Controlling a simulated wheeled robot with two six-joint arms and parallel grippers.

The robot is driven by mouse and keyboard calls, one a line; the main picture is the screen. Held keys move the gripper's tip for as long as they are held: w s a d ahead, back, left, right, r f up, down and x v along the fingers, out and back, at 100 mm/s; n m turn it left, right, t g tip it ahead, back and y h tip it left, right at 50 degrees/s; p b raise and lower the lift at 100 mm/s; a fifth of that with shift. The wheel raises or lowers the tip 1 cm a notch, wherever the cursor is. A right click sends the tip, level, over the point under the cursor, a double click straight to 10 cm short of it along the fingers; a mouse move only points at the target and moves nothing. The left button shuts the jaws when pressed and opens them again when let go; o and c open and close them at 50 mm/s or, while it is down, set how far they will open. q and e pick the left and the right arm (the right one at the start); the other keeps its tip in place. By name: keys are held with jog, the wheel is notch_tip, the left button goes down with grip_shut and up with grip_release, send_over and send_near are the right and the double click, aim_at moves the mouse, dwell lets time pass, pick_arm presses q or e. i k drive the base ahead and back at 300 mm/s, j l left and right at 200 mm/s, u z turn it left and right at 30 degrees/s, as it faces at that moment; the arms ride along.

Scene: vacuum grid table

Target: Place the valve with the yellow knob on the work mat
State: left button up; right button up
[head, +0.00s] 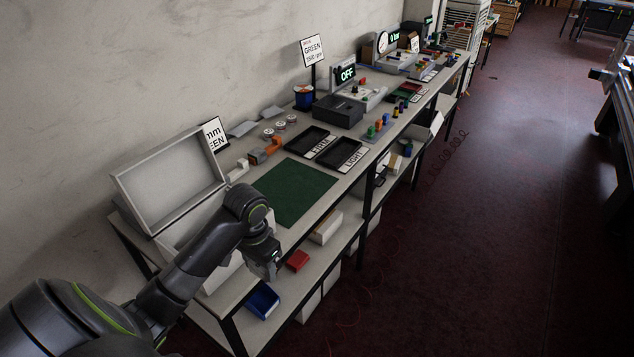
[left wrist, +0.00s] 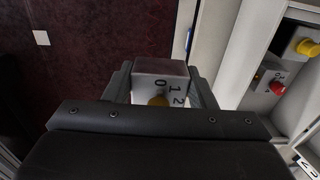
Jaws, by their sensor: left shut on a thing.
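My left gripper (head: 264,262) is at the table's front edge, near the case and below and left of the green work mat (head: 292,193). In the left wrist view, the gripper (left wrist: 160,88) is shut on a grey and white block-shaped valve (left wrist: 160,68) marked 0, 1, 2. A yellow knob (left wrist: 158,101) shows on it, partly hidden by the gripper body. The held valve is not clear in the head view. The mat is flat and bare. My right gripper is not in view.
An open white case (head: 172,180) stands left of the mat. A yellow knob (left wrist: 308,47) and a red-knobbed valve (left wrist: 277,87) show at right in the wrist view. Black trays (head: 343,154) lie beyond the mat. A blue bin (head: 262,300) sits on the lower shelf.

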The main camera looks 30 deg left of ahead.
aim_at(288, 188)
jog(key=i+j, duration=0.1)
jog(key=i, duration=0.85)
jog(key=j, duration=0.3)
jog(key=i+j, duration=0.15)
jog(key=j, duration=0.2)
